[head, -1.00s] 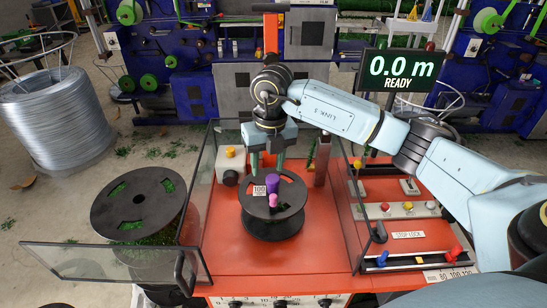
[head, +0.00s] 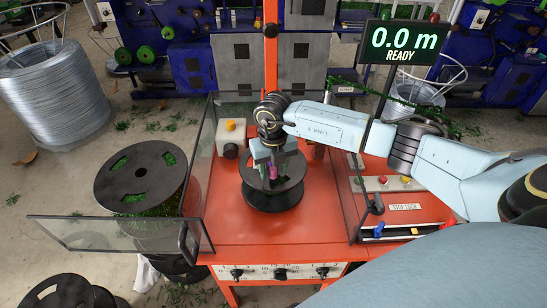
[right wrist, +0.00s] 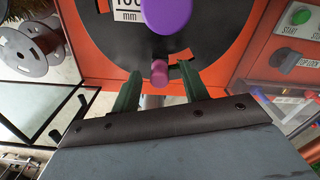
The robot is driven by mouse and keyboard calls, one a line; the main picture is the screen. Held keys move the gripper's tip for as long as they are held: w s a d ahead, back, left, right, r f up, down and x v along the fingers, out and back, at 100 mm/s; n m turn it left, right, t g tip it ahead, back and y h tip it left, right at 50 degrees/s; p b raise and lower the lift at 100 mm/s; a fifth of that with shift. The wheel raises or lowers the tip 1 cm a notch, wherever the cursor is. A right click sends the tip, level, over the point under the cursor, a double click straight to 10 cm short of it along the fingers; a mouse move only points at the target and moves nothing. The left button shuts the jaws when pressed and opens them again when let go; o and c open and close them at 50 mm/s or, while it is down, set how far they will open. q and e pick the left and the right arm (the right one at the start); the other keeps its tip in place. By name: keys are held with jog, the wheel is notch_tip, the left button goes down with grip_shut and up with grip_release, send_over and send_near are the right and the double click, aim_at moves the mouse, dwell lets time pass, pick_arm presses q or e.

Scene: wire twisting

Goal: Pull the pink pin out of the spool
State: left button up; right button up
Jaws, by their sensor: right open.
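The black spool (head: 285,190) lies flat on the red machine top inside the open glass guard. The pink pin (head: 273,172) stands at the spool's middle area, mostly behind my right gripper (head: 270,170). In the right wrist view the pink pin (right wrist: 159,72) shows its round end between the tips of the two green fingers. The fingers stand apart with a gap on each side of it. The purple knob (right wrist: 166,14) is just beyond it on the spool's black face (right wrist: 215,35). My left gripper is out of view.
The glass door (head: 110,235) hangs open at the left, beside a larger black reel (head: 140,180). A button box (head: 232,140) stands behind the spool. A control panel (head: 392,184) and the display (head: 403,43) are at the right. The red top in front of the spool is clear.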

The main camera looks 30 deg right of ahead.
aim_at(273, 168)
jog(key=shift+f, duration=0.2)
jog(key=shift+c, duration=0.3)
grip_shut()
jog(key=c, duration=0.7)
grip_release()
grip_shut()
jog(key=shift+r, duration=0.2)
jog(key=shift+r+p, duration=1.95)
jog(key=shift+r, duration=0.4)
